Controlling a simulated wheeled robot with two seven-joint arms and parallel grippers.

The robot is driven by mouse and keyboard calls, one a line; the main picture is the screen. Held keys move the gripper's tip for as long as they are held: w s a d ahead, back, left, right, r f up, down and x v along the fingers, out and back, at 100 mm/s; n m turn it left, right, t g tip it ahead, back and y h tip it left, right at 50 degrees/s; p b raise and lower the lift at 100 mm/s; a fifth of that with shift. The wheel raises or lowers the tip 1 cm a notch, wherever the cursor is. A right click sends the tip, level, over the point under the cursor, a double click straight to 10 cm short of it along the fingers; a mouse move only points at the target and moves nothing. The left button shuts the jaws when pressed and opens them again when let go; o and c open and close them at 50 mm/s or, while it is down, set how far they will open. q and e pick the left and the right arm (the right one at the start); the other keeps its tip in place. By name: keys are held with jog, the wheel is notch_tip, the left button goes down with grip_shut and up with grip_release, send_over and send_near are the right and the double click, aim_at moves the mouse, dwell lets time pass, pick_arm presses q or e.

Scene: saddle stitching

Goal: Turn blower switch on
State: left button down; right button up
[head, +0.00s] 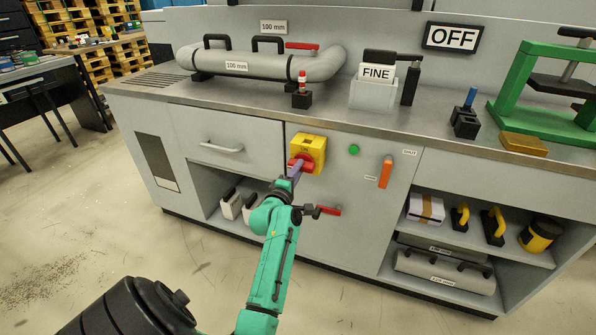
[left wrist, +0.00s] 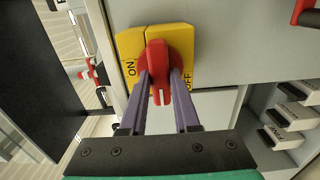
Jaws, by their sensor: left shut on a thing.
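The blower switch is a yellow box (head: 313,144) with a red rotary knob (head: 307,157) on the front of the grey cabinet. In the left wrist view, the yellow plate (left wrist: 181,37) reads ON at its left and OFF at its right. My left gripper (head: 297,172) is shut on the red knob (left wrist: 172,45), its two purple fingers on either side of the handle. A white mark on the handle points down in that view, between the two words. A display (head: 451,37) on the back wall reads OFF. My right gripper is not in view.
A grey pipe (head: 240,64) lies on the bench top beside a FINE holder (head: 372,94). A green press (head: 515,90) stands at the right. A green button (head: 353,149), an orange handle (head: 385,172) and a red lever (head: 328,210) are near the switch.

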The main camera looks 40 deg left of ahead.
pick_arm(q)
jog(key=shift+m, duration=0.3)
jog(key=shift+f+m+p, duration=0.15)
jog(key=shift+m+p, duration=3.2)
jog(key=shift+m, duration=5.25)
jog(key=c, duration=0.6)
grip_release()
jog(key=shift+c, duration=0.2)
jog(key=p+v, duration=0.1)
jog(key=v, duration=1.3)
jog(key=shift+s+d, duration=0.2)
jog(key=shift+s, duration=0.1)
